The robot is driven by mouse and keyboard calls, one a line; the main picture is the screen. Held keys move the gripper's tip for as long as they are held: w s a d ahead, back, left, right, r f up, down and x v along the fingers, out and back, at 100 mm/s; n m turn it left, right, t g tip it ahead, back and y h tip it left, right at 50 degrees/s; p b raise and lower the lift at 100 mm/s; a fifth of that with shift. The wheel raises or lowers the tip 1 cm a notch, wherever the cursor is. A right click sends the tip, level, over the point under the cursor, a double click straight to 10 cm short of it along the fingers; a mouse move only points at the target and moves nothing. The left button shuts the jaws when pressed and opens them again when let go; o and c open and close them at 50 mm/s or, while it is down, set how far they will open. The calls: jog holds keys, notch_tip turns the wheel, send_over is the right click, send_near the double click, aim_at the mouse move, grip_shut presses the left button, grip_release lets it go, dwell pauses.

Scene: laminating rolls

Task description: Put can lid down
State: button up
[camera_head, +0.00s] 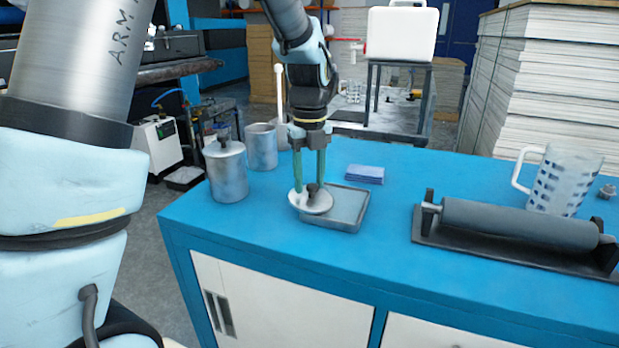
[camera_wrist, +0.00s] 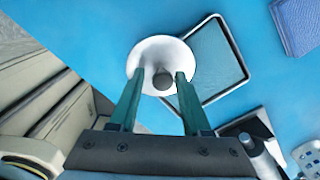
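The can lid (camera_head: 322,207) is a pale round metal disc with a dark knob (camera_wrist: 162,78). It overlaps the left corner of a shallow grey tray (camera_head: 352,222) on the blue bench; whether it rests on the rim or inside cannot be told. In the wrist view the lid (camera_wrist: 150,52) also overlaps the tray's edge (camera_wrist: 240,76). My gripper (camera_head: 309,189) points down over the lid, its two green fingers either side of the knob. In the wrist view the fingers (camera_wrist: 160,76) stand apart with a gap around the knob. The gripper looks open.
A lidded metal can (camera_head: 226,177) and an open metal can (camera_head: 263,148) stand to the left. A blue folded cloth (camera_head: 365,174) lies behind the tray. A roller on a dark stand (camera_head: 520,224) and a patterned mug (camera_head: 564,182) are at right. The bench front is clear.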

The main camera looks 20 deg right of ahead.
aim_at(309, 184)
jog(key=shift+o, duration=0.9)
notch_tip(309, 184, up, 13)
jog(key=w+a+f+n, duration=0.1)
jog(key=a+f+n, duration=0.4)
jog(key=a+n, duration=0.3)
jog(key=w+a+f+n, duration=0.1)
jog(key=a+f+n, duration=0.3)
jog(key=a+n, duration=0.45)
jog(key=s+a+f+n, duration=0.3)
jog(key=a+n, duration=0.4)
jog(key=n, duration=0.2)
jog(key=s+a+f+n+t, duration=0.1)
jog(key=s+a+f+n, duration=0.2)
jog(key=a+n, duration=0.3)
jog(key=f+n, duration=0.1)
jog(key=n, duration=0.2)
jog(key=shift+a+t, duration=0.3)
jog(key=shift+a, duration=0.05)
